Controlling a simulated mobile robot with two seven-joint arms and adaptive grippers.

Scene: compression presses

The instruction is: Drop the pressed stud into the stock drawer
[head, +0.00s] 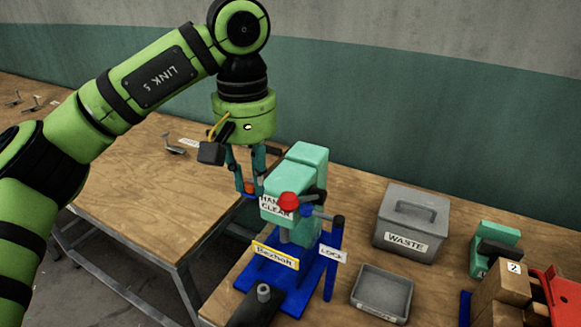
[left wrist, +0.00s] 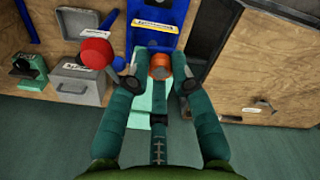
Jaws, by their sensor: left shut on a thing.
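My left gripper (head: 249,189) points down behind and left of the green and blue press, above the gap beside the left table. It is shut on an orange stud (head: 250,186). In the left wrist view, the orange stud (left wrist: 160,66) shows between the fingertips of the left gripper (left wrist: 159,82), with the press beneath in the picture. An open shallow grey tray (head: 383,293) sits right of the press, well away from the gripper. Its label is too small to read, so I cannot tell whether it is the stock drawer. My right gripper is not in view.
The press (head: 300,175) with its red knob (head: 289,201) stands between the gripper and the tray. A lidded grey WASTE box (head: 411,222) stands behind the tray. Cardboard boxes (head: 503,287) and a red bin (head: 565,295) are at right. The left table (head: 150,205) is mostly clear.

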